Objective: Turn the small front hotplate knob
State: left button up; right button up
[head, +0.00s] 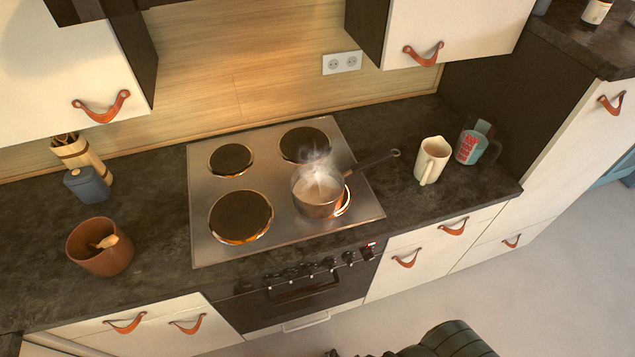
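The hotplate knobs (308,269) are a row of several small dark knobs along the top of the dark oven front. I cannot read their markings, nor tell which one belongs to the small front hotplate. A steaming saucepan (318,208) stands on the front right hotplate (344,205) and hides most of it; an orange-lit rim shows beside the pan. The front left hotplate (241,216) is large and bare. A dark ribbed part, probably of my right arm, shows at the bottom edge, well below the knobs. Small dark tips there are cut off, so the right gripper's state is unclear. My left gripper is out of view.
The steel hob (205,245) also has two bare rear hotplates. The pan's handle points right, towards a cream jug (432,160) and a measuring cup (472,146). A brown pot (99,247) stands left. An oven handle (302,287) runs below the knobs. The floor in front is open.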

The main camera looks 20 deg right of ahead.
aim_at(367, 255)
jog(key=z, duration=1.45)
